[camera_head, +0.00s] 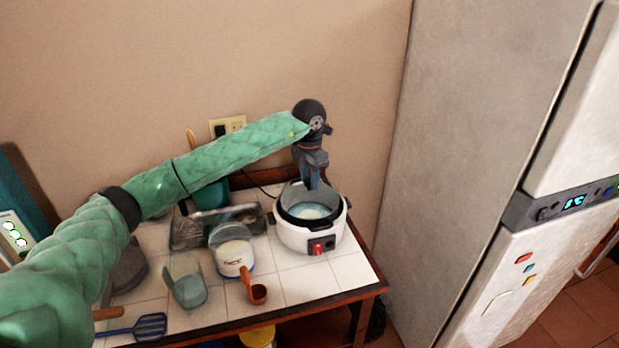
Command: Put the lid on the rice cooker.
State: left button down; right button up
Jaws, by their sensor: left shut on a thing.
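The white rice cooker (296,238) stands at the right back of the tiled table, with a red switch on its front. My left gripper (312,184) points straight down over it and is shut on the lid (296,193), which looks like see-through glass with a grey tint. The lid is at the cooker's mouth, over the dark inner pot. I cannot tell whether it rests on the rim or is just above it. A pale blue-white area shows inside the pot. My right gripper is out of view.
A clear canister (232,258), a clear cup (187,284), an orange-brown scoop (258,292) and a blue slotted spatula (150,327) are on the table. A metal tray (188,234) lies behind. The fridge (470,130) stands close on the right. Tiles in front of the cooker are clear.

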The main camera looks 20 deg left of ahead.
pick_arm(q)
jog(key=shift+f, duration=0.1)
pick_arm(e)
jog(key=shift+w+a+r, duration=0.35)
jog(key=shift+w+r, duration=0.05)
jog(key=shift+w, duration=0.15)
pick_arm(q)
jog(key=c, duration=1)
grip_release()
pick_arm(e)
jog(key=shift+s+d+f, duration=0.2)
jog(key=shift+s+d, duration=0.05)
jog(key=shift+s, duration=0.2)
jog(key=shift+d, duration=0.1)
